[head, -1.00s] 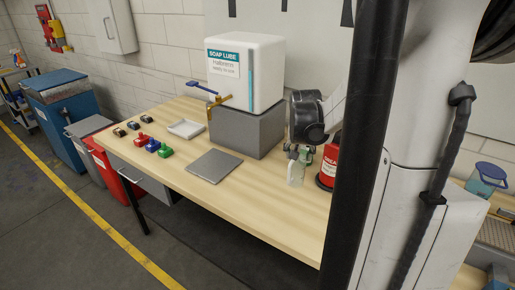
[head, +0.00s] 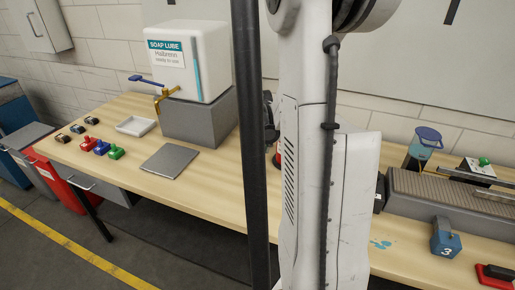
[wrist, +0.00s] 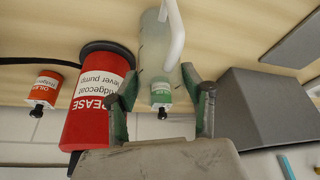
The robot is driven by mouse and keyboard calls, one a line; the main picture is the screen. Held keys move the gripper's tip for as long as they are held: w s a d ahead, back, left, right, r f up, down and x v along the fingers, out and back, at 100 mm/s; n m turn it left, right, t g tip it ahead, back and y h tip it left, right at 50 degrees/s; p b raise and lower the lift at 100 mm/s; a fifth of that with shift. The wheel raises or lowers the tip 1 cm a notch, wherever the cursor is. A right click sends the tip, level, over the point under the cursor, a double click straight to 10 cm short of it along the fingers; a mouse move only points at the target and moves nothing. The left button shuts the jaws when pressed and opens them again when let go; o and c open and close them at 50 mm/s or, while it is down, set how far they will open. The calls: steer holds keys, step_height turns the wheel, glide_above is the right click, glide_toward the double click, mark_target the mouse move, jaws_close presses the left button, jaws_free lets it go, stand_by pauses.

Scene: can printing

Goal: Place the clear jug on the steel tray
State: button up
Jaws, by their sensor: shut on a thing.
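In the wrist view, a clear, translucent jug (wrist: 151,45) with a white handle sits between the green fingers of my gripper (wrist: 161,100). My gripper is shut on it. In the head view now, my gripper and this jug are hidden behind my column. The steel tray is a flat grey plate (head: 170,161) lying empty on the wooden table, in front of the grey block under the soap dispenser. I cannot tell whether the jug touches the table.
A red grease container (wrist: 95,105) and an orange-labelled bottle (wrist: 47,88) stand beside the jug. A green-labelled bottle (wrist: 161,92) shows at the jug. The soap dispenser (head: 187,60), a white tray (head: 136,125) and a blue-lidded pitcher (head: 423,145) are on the table.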

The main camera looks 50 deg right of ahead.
steer(key=shift+f, duration=0.2)
steer(key=o, duration=1.6)
steer(key=shift+r, duration=0.1)
steer(key=shift+c, duration=0.2)
steer(key=shift+r, duration=0.15)
steer(key=shift+o, duration=0.4)
steer(key=v, duration=0.7)
steer(key=shift+r, duration=0.25)
